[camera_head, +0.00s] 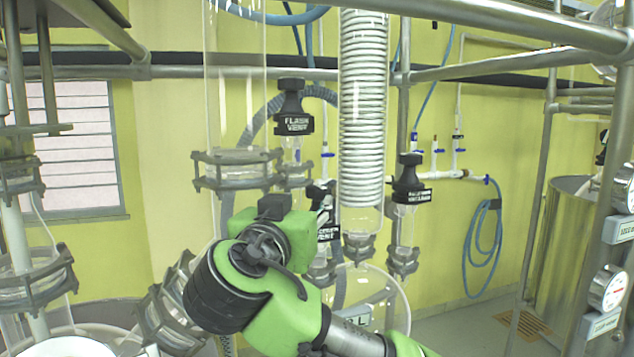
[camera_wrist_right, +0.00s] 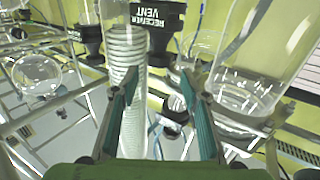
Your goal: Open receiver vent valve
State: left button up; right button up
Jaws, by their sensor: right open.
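My left gripper is not in view.
The flash vent valve (camera_head: 293,120) stands above and left; another black-handled valve (camera_head: 411,185) is at right. A glass column with a white coil (camera_head: 363,110) hangs between them. Metal clamps (camera_head: 237,170) and frame bars (camera_head: 500,20) crowd the area. A steel vessel (camera_head: 568,240) stands right.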

aim_at(315, 198)
jog(key=p+x, duration=0.2)
jog(key=x, duration=0.3)
jog(key=shift+d, duration=0.15)
jog(key=p+x, duration=0.2)
jog(key=x, duration=0.2)
jog(key=shift+f, duration=0.15)
jog(key=shift+w+f, duration=0.1)
jog(key=shift+w, duration=0.15)
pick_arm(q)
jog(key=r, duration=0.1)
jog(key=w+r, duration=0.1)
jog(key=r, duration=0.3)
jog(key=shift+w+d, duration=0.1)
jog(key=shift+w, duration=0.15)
pick_arm(e)
jog(key=c, duration=0.8)
